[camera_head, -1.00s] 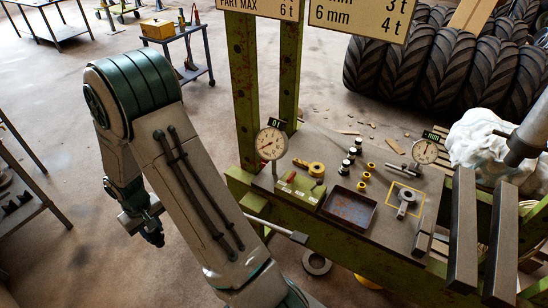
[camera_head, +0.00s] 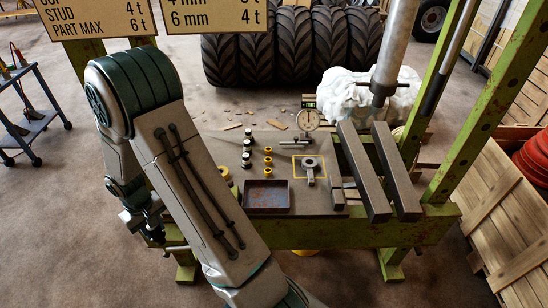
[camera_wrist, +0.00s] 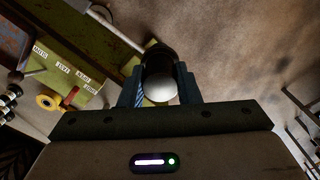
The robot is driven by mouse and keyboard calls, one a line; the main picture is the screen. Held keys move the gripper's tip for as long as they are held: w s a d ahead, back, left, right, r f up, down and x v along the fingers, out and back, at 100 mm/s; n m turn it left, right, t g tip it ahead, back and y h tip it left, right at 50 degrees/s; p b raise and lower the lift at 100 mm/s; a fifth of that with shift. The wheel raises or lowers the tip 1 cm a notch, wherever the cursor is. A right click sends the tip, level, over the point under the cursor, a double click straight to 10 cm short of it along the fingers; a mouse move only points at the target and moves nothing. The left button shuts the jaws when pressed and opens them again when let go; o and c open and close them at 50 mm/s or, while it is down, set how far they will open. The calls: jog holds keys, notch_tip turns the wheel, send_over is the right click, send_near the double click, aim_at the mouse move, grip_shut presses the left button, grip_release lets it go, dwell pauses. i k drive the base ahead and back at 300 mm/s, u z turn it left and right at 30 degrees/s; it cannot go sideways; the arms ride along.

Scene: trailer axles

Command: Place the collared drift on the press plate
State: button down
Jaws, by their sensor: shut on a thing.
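In the head view my gripper (camera_head: 150,236) hangs low at the left, beside the green press frame and apart from the plate. The grey press plate (camera_head: 225,142) lies in the middle, right of my arm. A yellow square outline (camera_head: 296,176) on it surrounds a grey ringed part (camera_head: 310,166).
Two thick bars (camera_head: 364,172) lie under the ram (camera_head: 388,75) at right. A lever (camera_wrist: 110,22) sticks out near my gripper.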

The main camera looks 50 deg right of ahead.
aim_at(262, 170)
jog(key=z, duration=1.1)
jog(key=i, duration=1)
jog(key=z, duration=0.05)
